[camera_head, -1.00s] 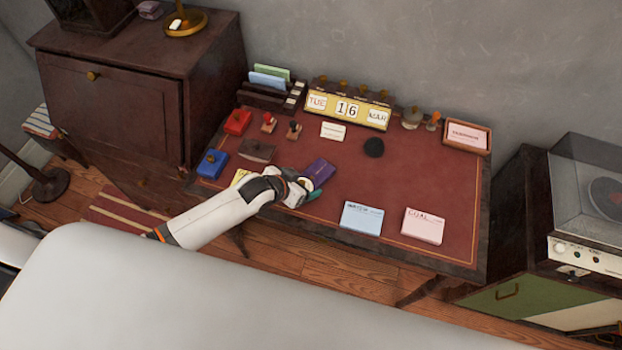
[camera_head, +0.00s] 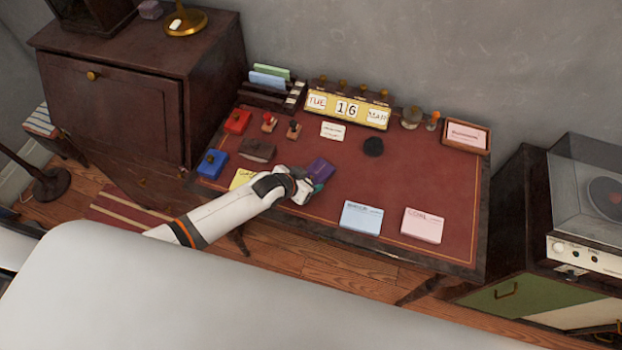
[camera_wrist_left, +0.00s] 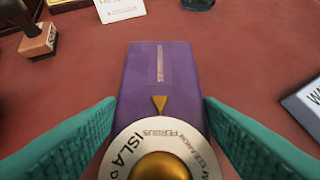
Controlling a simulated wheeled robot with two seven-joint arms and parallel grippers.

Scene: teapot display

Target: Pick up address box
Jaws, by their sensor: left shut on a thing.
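The purple box (camera_head: 320,169), which I take for the address box, is on the red desk top. In the left wrist view the purple box (camera_wrist_left: 160,85) has a gold arrow, a slot and a lettered dial with a brass knob (camera_wrist_left: 162,165). My left gripper (camera_head: 309,187) reaches it from the front left and is shut on it. In the left wrist view its teal fingers (camera_wrist_left: 160,130) stand on either side of the box. The contact is partly out of frame. I cannot tell whether the box is clear of the desk. My right gripper is not in view.
On the desk (camera_head: 420,180), a blue card stack (camera_head: 361,217) and a pink card stack (camera_head: 422,225) lie to the right. Stamps (camera_head: 294,130), a blue box (camera_head: 212,163) and a red box (camera_head: 237,122) are to the left. A calendar (camera_head: 347,108) stands behind.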

